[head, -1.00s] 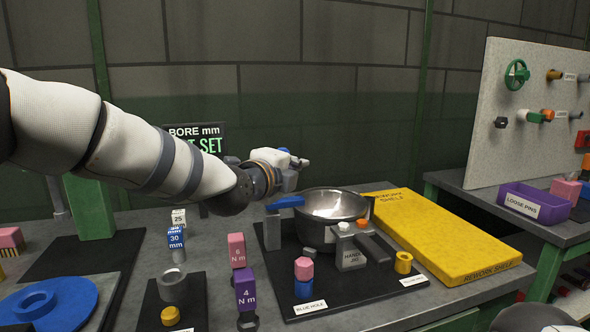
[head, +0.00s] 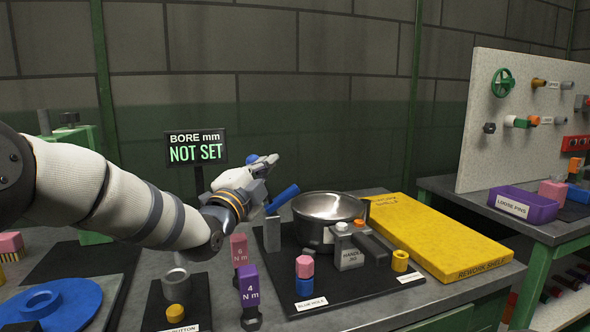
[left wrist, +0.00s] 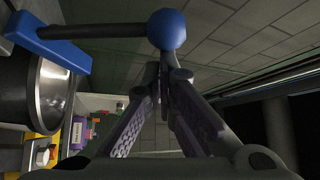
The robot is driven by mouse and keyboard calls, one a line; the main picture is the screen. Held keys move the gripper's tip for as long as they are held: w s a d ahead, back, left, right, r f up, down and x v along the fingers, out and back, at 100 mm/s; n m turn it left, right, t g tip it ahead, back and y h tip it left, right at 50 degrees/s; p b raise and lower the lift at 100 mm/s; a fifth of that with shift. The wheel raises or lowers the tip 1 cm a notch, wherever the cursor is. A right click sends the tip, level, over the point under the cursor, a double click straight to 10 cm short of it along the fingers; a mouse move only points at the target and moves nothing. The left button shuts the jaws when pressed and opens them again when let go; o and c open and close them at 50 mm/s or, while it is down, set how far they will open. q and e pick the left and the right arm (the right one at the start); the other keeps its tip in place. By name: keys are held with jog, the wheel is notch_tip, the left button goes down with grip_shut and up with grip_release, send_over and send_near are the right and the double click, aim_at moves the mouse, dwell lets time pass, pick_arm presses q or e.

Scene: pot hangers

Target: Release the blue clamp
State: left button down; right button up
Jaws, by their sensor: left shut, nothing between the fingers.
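The blue clamp has a blue bar (head: 283,198) on a grey post (head: 272,234) at the left of the metal pot (head: 328,208). The bar is tilted, its right end raised clear of the pot rim. The clamp's blue ball knob (head: 251,160) shows partly behind my left gripper (head: 271,161). In the left wrist view, the ball knob (left wrist: 167,29) sits on a dark rod that leads to the blue bar (left wrist: 45,45). My left gripper is shut and empty, its fingertips close to the knob. I cannot tell if they touch it. My right gripper is out of view.
A hand jig (head: 350,254) and pink-topped peg (head: 305,268) stand in front of the pot. The yellow rework shelf (head: 440,240) lies to the right. Purple (head: 249,286) and pink blocks stand front left. A "NOT SET" display (head: 196,148) is behind my left arm.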

pick_arm(q)
jog(key=s+a+f+n+t, duration=0.1)
jog(key=a+f+n+t, duration=0.1)
jog(key=a, duration=0.3)
jog(key=shift+s+f+n+y, duration=0.3)
jog(key=shift+f+n+y, duration=0.1)
jog(key=shift+n, duration=0.5)
jog(key=shift+a+t, duration=0.15)
jog(key=shift+t, duration=0.15)
